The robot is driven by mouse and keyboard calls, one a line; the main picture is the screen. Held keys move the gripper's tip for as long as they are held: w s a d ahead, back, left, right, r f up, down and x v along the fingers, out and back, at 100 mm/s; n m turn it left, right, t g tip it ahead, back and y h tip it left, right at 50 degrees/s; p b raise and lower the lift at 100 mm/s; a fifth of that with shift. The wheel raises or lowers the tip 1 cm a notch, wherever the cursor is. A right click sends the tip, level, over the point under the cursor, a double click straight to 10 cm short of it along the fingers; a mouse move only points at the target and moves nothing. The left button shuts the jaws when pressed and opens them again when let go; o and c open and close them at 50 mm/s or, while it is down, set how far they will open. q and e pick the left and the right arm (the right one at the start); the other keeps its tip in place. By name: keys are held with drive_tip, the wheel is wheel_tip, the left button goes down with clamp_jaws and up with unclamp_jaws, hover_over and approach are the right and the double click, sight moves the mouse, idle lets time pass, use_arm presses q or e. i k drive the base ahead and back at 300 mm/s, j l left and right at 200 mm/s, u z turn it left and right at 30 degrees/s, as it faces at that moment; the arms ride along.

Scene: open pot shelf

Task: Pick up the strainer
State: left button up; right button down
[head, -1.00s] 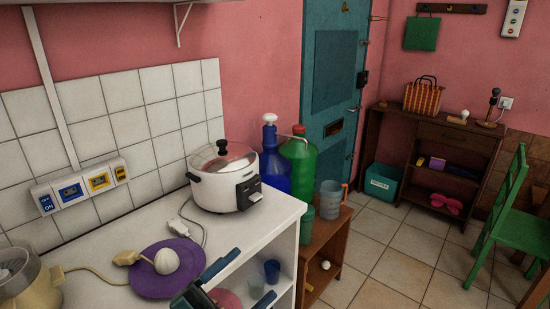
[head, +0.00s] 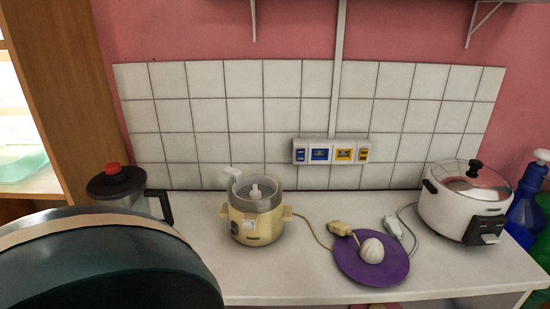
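I cannot make out a strainer in the head view. Neither of my grippers shows. A large dark rounded shape (head: 105,265) with a pale rim fills the lower left corner, very close to the camera. I cannot tell whether it is part of my arm or something else. It hides the left front of the counter.
The white counter (head: 300,285) holds a lidded jug (head: 118,188), a cream appliance (head: 255,215), a white rice cooker (head: 462,210) and a purple plate (head: 345,262) bearing a white ribbed bulb (head: 372,250). Cords cross it. Bare counter lies around the appliance. Bottles (head: 528,200) stand at right.

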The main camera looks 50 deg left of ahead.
sight(242, 188)
drive_tip(key=u, duration=1.75)
